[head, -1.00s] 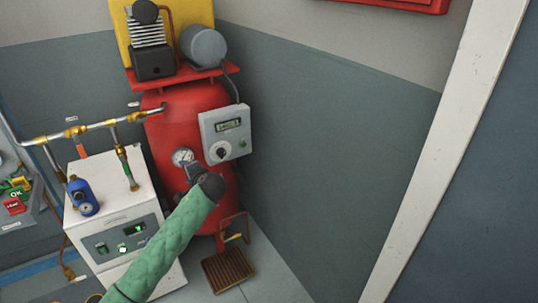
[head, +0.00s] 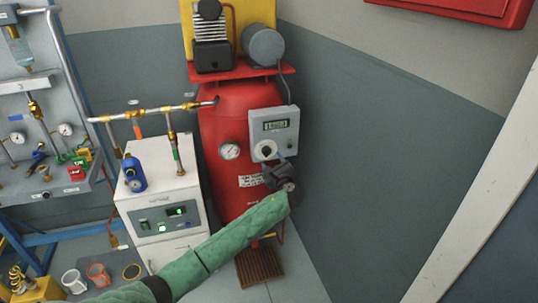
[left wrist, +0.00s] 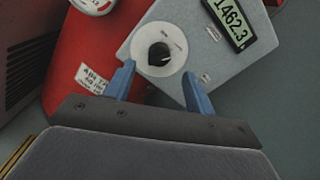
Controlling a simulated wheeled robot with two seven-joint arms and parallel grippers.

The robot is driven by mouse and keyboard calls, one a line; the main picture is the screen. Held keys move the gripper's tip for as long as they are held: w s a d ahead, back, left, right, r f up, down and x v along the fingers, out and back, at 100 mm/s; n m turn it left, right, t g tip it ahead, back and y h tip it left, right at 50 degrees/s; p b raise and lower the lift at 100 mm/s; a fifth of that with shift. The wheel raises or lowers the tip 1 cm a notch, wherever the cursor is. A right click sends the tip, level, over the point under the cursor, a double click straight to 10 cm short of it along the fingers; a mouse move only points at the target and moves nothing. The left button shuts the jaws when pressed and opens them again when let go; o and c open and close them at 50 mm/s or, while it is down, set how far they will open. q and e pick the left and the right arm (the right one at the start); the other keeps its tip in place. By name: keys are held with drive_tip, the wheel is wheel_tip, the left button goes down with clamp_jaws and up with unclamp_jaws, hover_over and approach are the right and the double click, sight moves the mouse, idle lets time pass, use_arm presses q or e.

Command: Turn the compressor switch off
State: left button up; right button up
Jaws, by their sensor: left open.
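The compressor switch is a black rotary knob (left wrist: 159,54) on a pale round dial, set in a grey control box (head: 286,128) with a small display. In the head view the knob (head: 266,149) sits at the box's lower left. The box is on the front of the red compressor tank (head: 225,190). My left gripper (head: 272,160) is just below the knob. In the left wrist view its two blue fingers (left wrist: 158,80) are apart, with the knob beyond and between their tips; nothing is held. I cannot tell the knob's setting. My right gripper is not in view.
A pressure gauge (head: 229,150) is on the tank. A wooden-looking grate (head: 259,265) lies on the floor.

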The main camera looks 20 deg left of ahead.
sight(268, 153)
use_arm(q)
drive_tip(key=shift+p+x, duration=0.3)
drive_tip(key=shift+x, duration=2.65)
drive_tip(key=c, duration=1)
